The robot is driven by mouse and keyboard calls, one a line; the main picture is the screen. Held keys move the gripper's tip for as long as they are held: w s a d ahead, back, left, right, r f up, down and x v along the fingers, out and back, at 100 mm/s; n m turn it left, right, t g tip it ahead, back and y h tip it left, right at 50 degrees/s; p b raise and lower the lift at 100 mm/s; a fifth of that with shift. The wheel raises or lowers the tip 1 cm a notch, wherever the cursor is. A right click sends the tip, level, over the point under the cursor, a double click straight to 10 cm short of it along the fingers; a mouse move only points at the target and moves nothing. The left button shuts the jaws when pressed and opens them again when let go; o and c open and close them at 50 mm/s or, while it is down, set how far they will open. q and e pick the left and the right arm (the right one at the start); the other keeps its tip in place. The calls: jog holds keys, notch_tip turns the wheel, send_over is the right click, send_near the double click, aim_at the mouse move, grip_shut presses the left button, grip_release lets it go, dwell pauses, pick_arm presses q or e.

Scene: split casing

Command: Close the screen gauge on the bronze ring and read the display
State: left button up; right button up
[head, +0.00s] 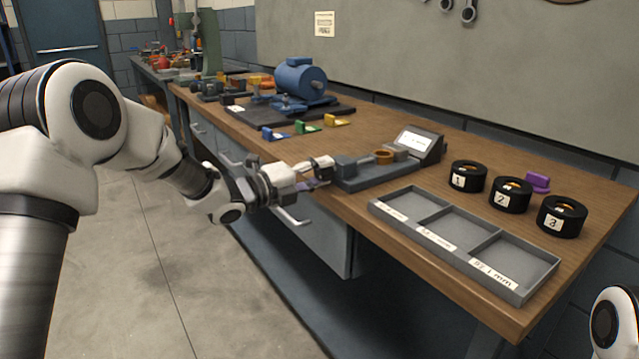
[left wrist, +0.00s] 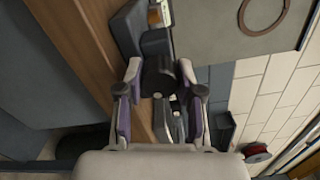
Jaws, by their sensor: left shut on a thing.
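The screen gauge (head: 378,177) is a grey bench device near the table's front edge. Its tilted display (head: 417,141) is lit, with text too small to read. The bronze ring (head: 384,157) sits on the gauge between the left block's short rod and the right block beside the display; I cannot tell whether both sides touch it. It shows partly at the top of the left wrist view (left wrist: 153,16). My left gripper (head: 328,172) is at the gauge's left end, its fingers shut on a dark round knob (left wrist: 158,76). My right gripper is out of view.
A grey three-compartment tray (head: 448,236) with millimetre labels lies at the front edge. Black cylinders numbered 1 (head: 467,177), 2 (head: 510,195) and 3 (head: 562,217) and a purple piece (head: 537,183) stand behind it. A blue motor (head: 300,80) and coloured blocks are farther left.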

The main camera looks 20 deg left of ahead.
pick_arm(q)
jog(key=shift+m, duration=0.3)
jog(key=o, duration=1.2)
jog(key=shift+c, duration=0.2)
